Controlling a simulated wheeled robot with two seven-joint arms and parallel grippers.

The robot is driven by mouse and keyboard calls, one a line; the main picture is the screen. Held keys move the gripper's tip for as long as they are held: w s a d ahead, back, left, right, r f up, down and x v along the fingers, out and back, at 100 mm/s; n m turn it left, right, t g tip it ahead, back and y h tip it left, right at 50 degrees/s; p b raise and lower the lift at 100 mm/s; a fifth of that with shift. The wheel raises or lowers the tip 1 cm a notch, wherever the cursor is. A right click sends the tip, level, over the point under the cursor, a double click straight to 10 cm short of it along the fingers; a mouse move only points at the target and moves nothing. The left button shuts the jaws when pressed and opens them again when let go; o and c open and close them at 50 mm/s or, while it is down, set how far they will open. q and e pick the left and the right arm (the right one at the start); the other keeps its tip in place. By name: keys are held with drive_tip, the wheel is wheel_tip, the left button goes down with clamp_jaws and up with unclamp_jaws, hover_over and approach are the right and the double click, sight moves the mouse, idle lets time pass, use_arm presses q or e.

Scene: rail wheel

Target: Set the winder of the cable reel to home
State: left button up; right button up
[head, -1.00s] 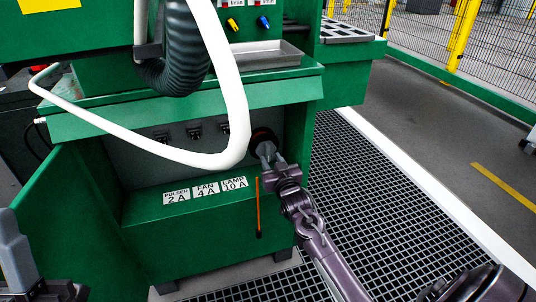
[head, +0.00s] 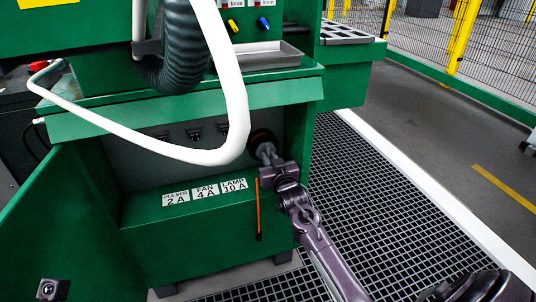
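A dark round part with a reddish-brown edge (head: 262,135) sits in the recess under the green bench, at its right end. It may be the cable reel with its winder, but I cannot make out a crank or a home mark. My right gripper (head: 265,150) reaches in at its front, with the fingertips at or against it. The fingers hide its lower part, and I cannot tell whether they hold anything.
A white hose (head: 235,100) loops across the recess, just left of the round part. Below is a green box with labels PULSER, FAN and LAMP (head: 205,191) and an upright orange rod (head: 258,205). A green panel (head: 65,225) stands at left. Floor grating (head: 370,210) lies right.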

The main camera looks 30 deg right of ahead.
clamp_jaws()
drive_tip(key=shift+r+m+p, duration=0.15)
drive_tip(key=shift+m+p, duration=0.8)
drive_tip(key=shift+m, duration=0.45)
drive_tip(key=shift+m+p, duration=0.3)
drive_tip(key=shift+m, duration=0.6)
drive_tip(key=m+p, duration=0.1)
drive_tip(key=m, duration=0.1)
drive_tip(key=shift+m+p, duration=0.4)
drive_tip(key=shift+m, duration=0.9)
